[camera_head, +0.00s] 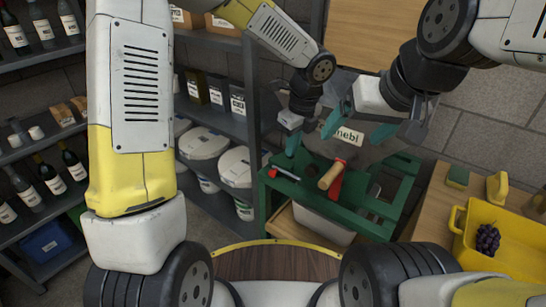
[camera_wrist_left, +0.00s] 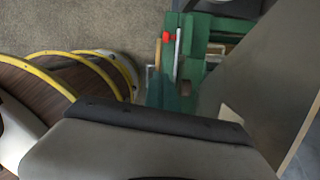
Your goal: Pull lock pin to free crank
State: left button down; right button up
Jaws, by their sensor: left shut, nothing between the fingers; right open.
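The green machine frame (camera_head: 372,205) stands in the middle of the head view. On its left side lies a thin metal rod (camera_head: 286,173) with a red end, which looks like the lock pin; a red knob (camera_wrist_left: 167,37) and grey rod (camera_wrist_left: 178,52) also show in the left wrist view. The crank (camera_head: 336,184) has a red arm and a wooden handle (camera_head: 332,173), right of the rod. My left gripper (camera_head: 291,148) is shut and empty, pointing down just above the rod, apart from the crank. My right gripper (camera_head: 366,122) is open and empty, above and behind the frame.
A yellow crate (camera_head: 503,255) with dark grapes (camera_head: 487,238) stands on a wooden bench at the right. Shelves (camera_head: 215,120) with bottles, boxes and white tubs (camera_head: 203,143) fill the left. A pale bin (camera_head: 322,228) sits under the frame.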

pick_arm(q)
jog(key=shift+f, duration=0.2)
jog(key=w+a+f, duration=0.2)
jog(key=f, duration=0.3)
jog(key=w+a+f, duration=0.1)
jog(key=w+f, duration=0.1)
jog(key=f, duration=0.4)
jog(key=shift+a+f, duration=0.25)
jog(key=shift+a, duration=0.1)
jog(key=shift+w+a, duration=0.5)
jog(key=shift+a, duration=0.2)
jog(key=shift+w+a, duration=0.45)
jog(key=shift+a, duration=0.25)
